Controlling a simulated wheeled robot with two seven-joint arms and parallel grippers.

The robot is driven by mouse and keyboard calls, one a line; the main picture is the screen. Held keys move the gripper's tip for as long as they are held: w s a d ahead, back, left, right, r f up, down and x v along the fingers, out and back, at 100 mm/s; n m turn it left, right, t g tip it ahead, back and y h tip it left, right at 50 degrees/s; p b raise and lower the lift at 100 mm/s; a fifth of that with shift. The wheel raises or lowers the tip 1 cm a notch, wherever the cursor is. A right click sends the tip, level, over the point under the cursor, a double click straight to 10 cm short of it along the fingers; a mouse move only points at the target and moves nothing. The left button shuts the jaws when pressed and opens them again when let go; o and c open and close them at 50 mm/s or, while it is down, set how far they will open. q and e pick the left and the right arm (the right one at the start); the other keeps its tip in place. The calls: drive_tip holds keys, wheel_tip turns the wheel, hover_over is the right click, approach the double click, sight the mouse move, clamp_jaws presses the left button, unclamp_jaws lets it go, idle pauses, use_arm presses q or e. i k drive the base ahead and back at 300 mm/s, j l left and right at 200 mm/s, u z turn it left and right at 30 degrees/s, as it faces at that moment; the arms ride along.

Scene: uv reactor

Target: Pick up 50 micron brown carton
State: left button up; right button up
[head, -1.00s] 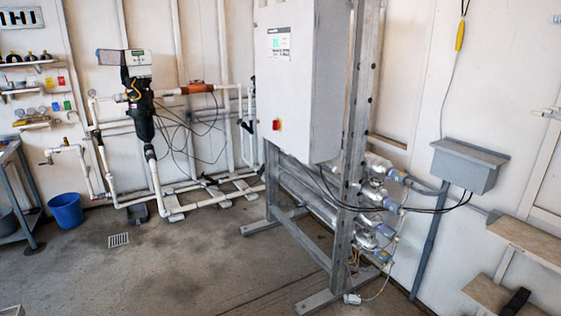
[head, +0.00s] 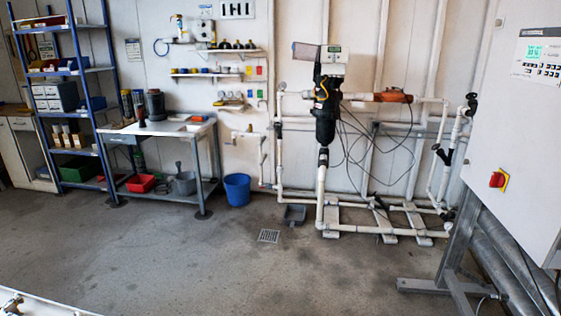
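In the head view, a few small brown or tan boxes (head: 68,141) stand on a lower shelf of the blue shelving rack (head: 103,130) at the far left. They are far away and too small for any label to be read, so I cannot tell which one is the 50 micron carton. Neither of my grippers shows in the view.
A grey workbench (head: 165,131) stands right of the rack, with a red bin (head: 141,183) and grey bucket below. A blue bucket (head: 237,189) stands beside it. Pipework (head: 350,188) and a large white cabinet (head: 520,130) fill the right. The concrete floor (head: 190,255) ahead is clear.

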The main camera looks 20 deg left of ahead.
sight(79, 138)
drive_tip(key=i+u, duration=0.2)
drive_tip(key=i, duration=0.45)
drive_tip(key=i+u, duration=0.2)
drive_tip(key=i, duration=0.45)
drive_tip(key=i+l+u, duration=0.15)
drive_tip(key=i, duration=0.5)
drive_tip(key=i+j+u, duration=0.2)
drive_tip(key=u, duration=0.25)
drive_tip(key=i+u, duration=0.75)
drive_tip(key=u, duration=0.2)
drive_tip(key=i+l+u, duration=0.2)
drive_tip(key=u, duration=0.3)
drive_tip(key=i+j+u, duration=0.15)
drive_tip(key=i+u, duration=0.2)
drive_tip(key=i, duration=0.6)
drive_tip(key=i+u, duration=0.35)
drive_tip(key=i, duration=0.6)
drive_tip(key=i+l+z, duration=0.2)
drive_tip(key=i, duration=0.55)
drive_tip(key=i+j+z, duration=0.2)
drive_tip(key=i, duration=0.55)
drive_tip(key=i+z, duration=0.25)
drive_tip(key=i, duration=0.5)
